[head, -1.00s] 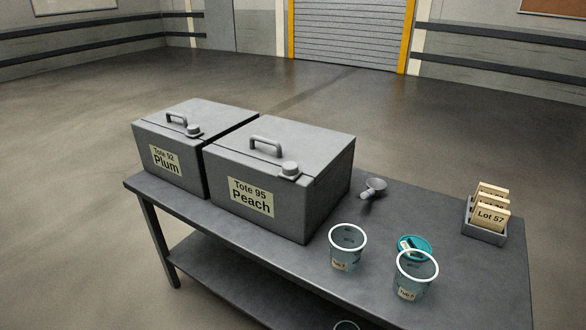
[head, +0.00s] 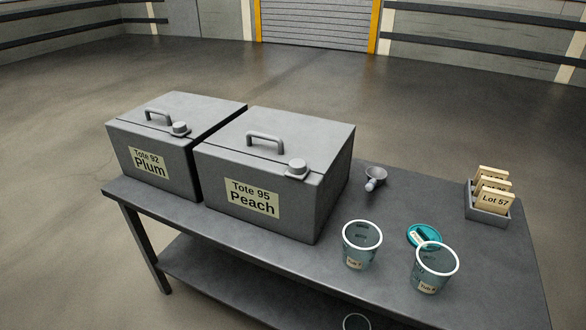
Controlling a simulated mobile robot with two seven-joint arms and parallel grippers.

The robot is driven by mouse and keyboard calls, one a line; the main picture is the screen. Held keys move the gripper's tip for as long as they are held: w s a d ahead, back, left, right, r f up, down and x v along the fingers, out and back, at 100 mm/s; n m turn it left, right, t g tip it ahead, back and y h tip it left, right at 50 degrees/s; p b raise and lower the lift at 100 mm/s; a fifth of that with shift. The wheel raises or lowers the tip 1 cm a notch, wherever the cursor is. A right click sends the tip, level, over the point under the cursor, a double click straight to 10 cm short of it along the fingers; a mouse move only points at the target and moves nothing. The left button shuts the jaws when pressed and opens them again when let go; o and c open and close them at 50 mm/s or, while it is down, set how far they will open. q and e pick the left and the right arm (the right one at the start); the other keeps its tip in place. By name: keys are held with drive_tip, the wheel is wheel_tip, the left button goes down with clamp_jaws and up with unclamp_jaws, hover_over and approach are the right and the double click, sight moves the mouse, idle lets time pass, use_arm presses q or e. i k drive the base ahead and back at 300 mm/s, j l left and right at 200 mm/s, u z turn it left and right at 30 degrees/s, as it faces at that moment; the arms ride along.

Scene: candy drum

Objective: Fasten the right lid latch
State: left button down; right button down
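Two grey totes stand side by side on the left part of the table, both with lids down. The right one is the Peach tote (head: 272,175), with a handle (head: 265,140) on its lid and a round knob latch (head: 297,168) at the lid's front right edge. Whether this latch is fastened, I cannot tell. The left one is the Plum tote (head: 165,145), with its own knob latch (head: 180,128) in the same place. Neither of my grippers shows in the head view.
On the dark table (head: 300,265), right of the totes, are a scoop (head: 375,177), two clear tubs with white rims (head: 361,245) (head: 435,268), a teal lid (head: 421,234) and a card holder (head: 487,215). A lower shelf (head: 215,285) runs underneath.

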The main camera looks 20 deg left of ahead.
sight(298, 168)
drive_tip(key=j+z, duration=0.4)
drive_tip(key=j, duration=0.3)
drive_tip(key=j+z, duration=0.35)
drive_tip(key=j, duration=0.35)
